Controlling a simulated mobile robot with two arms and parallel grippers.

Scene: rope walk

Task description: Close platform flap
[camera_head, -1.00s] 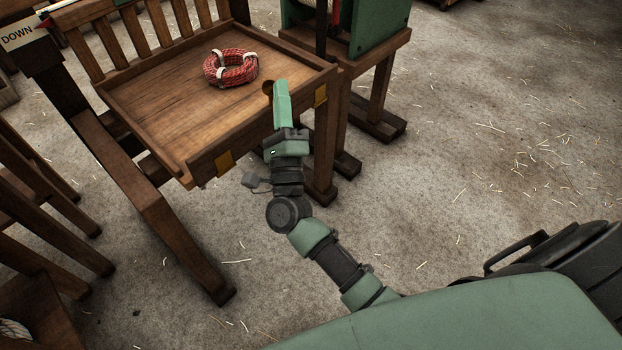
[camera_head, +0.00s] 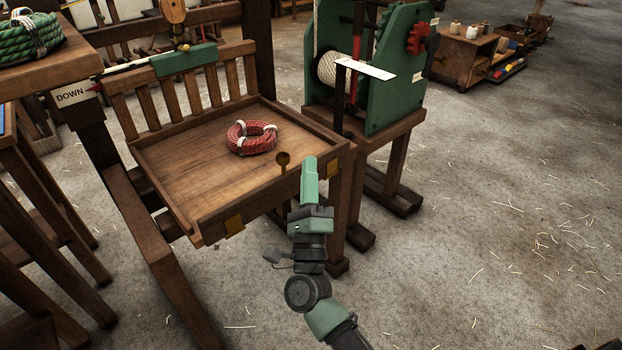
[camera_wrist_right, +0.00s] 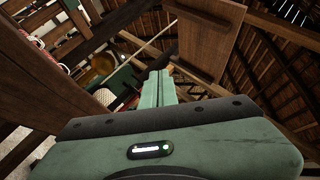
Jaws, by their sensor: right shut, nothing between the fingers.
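The wooden platform (camera_head: 185,172) has low edges and a slatted back. A brown round knob (camera_head: 283,159) stands at this edge. My right gripper (camera_head: 309,167) is shut and empty, pointing up just in front of the flap, right of the knob. I cannot tell whether it touches the board. Its shut fingers also show in the right wrist view (camera_wrist_right: 158,90). My left gripper is out of view.
A red rope coil (camera_head: 251,138) lies on the platform. A green winch (camera_head: 387,75) on a wooden stand is close on the right. A DOWN sign (camera_head: 72,96) and a green rope coil (camera_head: 25,38) are at left.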

